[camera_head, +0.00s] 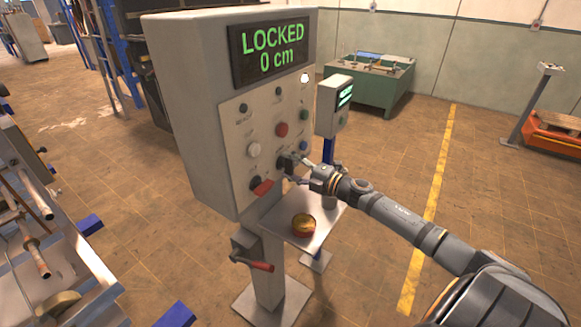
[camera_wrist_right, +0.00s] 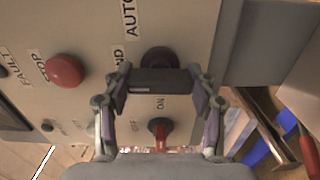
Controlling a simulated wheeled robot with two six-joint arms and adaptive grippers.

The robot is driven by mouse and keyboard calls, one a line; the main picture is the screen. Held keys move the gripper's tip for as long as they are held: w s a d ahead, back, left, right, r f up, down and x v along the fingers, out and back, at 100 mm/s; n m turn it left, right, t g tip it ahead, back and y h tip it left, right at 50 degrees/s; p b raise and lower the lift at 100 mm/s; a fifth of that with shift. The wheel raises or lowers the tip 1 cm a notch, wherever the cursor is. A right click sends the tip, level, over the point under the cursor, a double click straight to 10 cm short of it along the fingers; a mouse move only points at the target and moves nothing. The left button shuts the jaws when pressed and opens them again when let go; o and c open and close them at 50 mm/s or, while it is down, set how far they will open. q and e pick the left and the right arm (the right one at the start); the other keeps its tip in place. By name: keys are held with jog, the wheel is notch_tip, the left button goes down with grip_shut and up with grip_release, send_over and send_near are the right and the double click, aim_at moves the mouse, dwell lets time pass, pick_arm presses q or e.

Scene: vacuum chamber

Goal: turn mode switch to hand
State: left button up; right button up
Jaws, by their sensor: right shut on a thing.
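The grey control cabinet (camera_head: 178,120) fills the middle of the head view. The mode switch, a black bar-shaped knob (camera_wrist_right: 160,81), is on its front panel, with the AUTO label and a partly hidden label ending in ND beside it. My right gripper (camera_head: 289,163) is at the lower right of the panel. In the right wrist view my right gripper (camera_wrist_right: 161,98) is shut on the bar, one finger at each end. I cannot tell which label the knob points to. My left gripper is not in view.
The display (camera_head: 268,48) reads LOCKED, 0 cm. A shelf (camera_head: 318,222) with a brass-coloured round thing (camera_head: 303,225) sticks out below my gripper.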

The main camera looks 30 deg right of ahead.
jog(key=shift+f+n, duration=0.1)
jog(key=shift+n, duration=0.3)
jog(key=o, duration=1.2)
jog(key=shift+c, duration=0.2)
